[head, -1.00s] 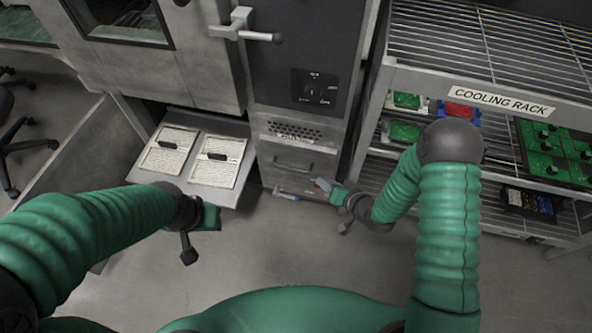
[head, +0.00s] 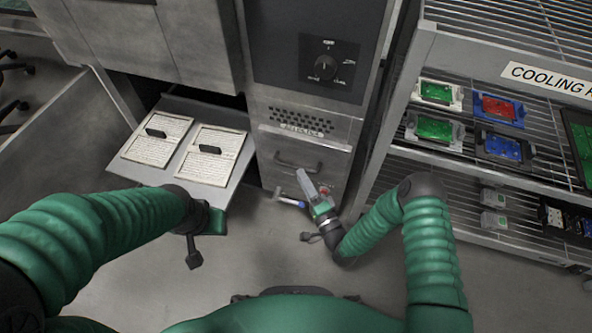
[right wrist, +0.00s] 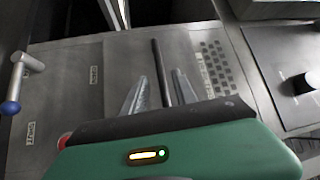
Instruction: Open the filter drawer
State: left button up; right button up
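The drawer front with a bar handle (head: 297,163) is below a perforated vent strip on the grey machine in the head view. It looks closed and flush with the machine. My right gripper (head: 304,178) is raised in front of this handle. In the right wrist view the two fingers of the gripper (right wrist: 160,88) are apart, and the dark handle bar (right wrist: 158,60) shows between them. I cannot tell whether they touch it. My left gripper (head: 213,222) hangs in front of the tray at left, its fingers not clearly visible.
A lower blue-tipped handle (head: 290,202) sticks out under the drawer. A pulled-out tray (head: 146,178) with two printed panels is at left. The cooling rack (head: 470,155) with boards stands close on the right. The floor in front is clear.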

aim_at(296, 166)
jog(key=b+x, duration=0.1)
jog(key=x, duration=0.4)
jog(key=shift+w, duration=0.1)
jog(key=shift+c, duration=0.2)
grip_shut()
jog(key=shift+f, duration=0.15)
dwell(0.9)
